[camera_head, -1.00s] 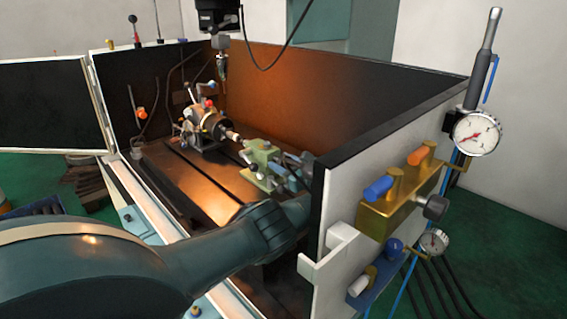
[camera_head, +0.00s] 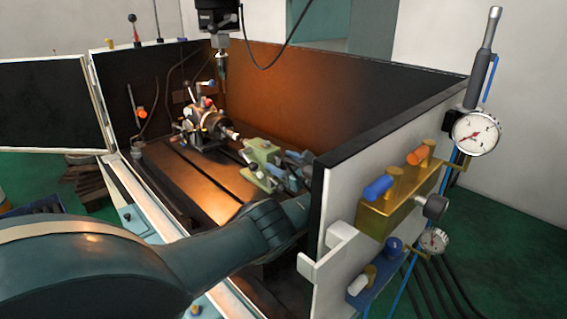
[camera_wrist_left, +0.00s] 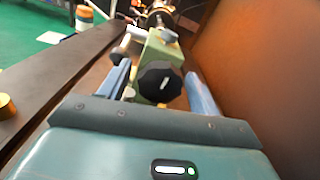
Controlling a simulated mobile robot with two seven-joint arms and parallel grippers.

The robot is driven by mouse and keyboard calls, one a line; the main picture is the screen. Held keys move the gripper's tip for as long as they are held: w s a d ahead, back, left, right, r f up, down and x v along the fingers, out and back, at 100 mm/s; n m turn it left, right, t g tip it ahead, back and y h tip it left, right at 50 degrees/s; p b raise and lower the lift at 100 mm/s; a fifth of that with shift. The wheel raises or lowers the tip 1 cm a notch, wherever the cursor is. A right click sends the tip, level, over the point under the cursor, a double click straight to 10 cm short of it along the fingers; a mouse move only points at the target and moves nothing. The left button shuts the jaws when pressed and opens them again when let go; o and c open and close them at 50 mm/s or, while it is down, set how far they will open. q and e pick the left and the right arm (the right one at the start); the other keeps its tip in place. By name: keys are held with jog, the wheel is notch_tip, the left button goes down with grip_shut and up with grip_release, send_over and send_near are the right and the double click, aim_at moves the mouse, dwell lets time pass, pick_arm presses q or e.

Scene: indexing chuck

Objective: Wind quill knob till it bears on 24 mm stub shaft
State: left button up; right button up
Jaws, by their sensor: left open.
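The quill knob (camera_wrist_left: 160,82) is black and lobed with a pale mark, on the end of the green tailstock (camera_head: 262,152). The tailstock also shows in the left wrist view (camera_wrist_left: 163,52). My left gripper (camera_head: 290,167) is open at the tailstock's knob end. In the left wrist view its two blue fingers (camera_wrist_left: 161,88) stand either side of the knob, with visible gaps; I see no contact. The pale stub shaft (camera_head: 233,135) sticks out of the chuck (camera_head: 212,125) toward the tailstock. The quill tip and its distance from the shaft are unclear. My right gripper is out of view.
The slotted machine bed (camera_head: 185,170) lies inside dark enclosure walls. The orange-lit back wall (camera_head: 300,95) runs close to the right of my fingers in the wrist view. A spindle (camera_head: 222,65) hangs above. A brass valve block (camera_head: 398,208) and gauge (camera_head: 476,133) are on the front panel.

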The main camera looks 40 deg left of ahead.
pick_arm(q)
jog(key=d+p, duration=0.1)
jog(key=d, duration=0.6)
jog(key=shift+s+d+p, duration=0.2)
jog(key=shift+s+p, duration=0.15)
